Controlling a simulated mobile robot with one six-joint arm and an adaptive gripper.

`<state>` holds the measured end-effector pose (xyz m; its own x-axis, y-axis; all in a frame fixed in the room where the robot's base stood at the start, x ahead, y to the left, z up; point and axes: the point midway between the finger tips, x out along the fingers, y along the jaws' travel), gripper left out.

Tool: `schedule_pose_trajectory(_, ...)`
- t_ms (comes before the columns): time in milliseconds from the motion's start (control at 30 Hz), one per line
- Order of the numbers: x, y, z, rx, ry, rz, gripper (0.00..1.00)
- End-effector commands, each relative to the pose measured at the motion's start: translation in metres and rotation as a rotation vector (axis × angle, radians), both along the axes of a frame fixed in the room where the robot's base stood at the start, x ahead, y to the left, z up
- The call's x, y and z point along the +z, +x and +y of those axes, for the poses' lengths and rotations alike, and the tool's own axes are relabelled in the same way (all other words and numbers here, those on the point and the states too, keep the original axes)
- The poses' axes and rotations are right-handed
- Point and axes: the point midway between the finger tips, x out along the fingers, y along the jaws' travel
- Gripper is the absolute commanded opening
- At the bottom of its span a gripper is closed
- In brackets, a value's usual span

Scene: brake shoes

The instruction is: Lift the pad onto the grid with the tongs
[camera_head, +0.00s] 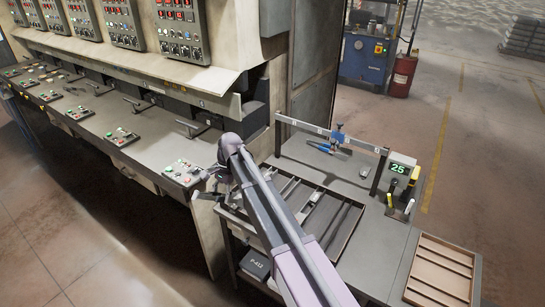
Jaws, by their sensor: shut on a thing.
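My gripper (224,179) is at the left end of the worktable, close to the front of the press line. It is small and partly hidden by my own wrist and arm. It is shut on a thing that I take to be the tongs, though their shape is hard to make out. The grid (328,222), a dark frame with parallel bars, lies on the table to the right of my gripper, partly covered by my arm. I cannot make out the pad; it is hidden or too small to tell.
A long press (150,110) with control panels stands on the left. At the table's back are a rail (330,133) and a blue tool (325,148). A green display reading 25 (399,169) stands right. A slotted wooden tray (442,270) lies at the front right.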

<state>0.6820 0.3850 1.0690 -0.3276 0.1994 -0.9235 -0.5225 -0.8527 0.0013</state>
Motion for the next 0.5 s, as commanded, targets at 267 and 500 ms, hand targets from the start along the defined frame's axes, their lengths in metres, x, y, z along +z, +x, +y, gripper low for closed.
schedule_pose_trajectory(267, -0.021, 0.000, 0.000, 0.001, 0.000, 0.000, 0.06)
schedule_pose_trajectory(500, -0.021, -0.001, 0.001, 0.002, 0.000, 0.000, 0.06)
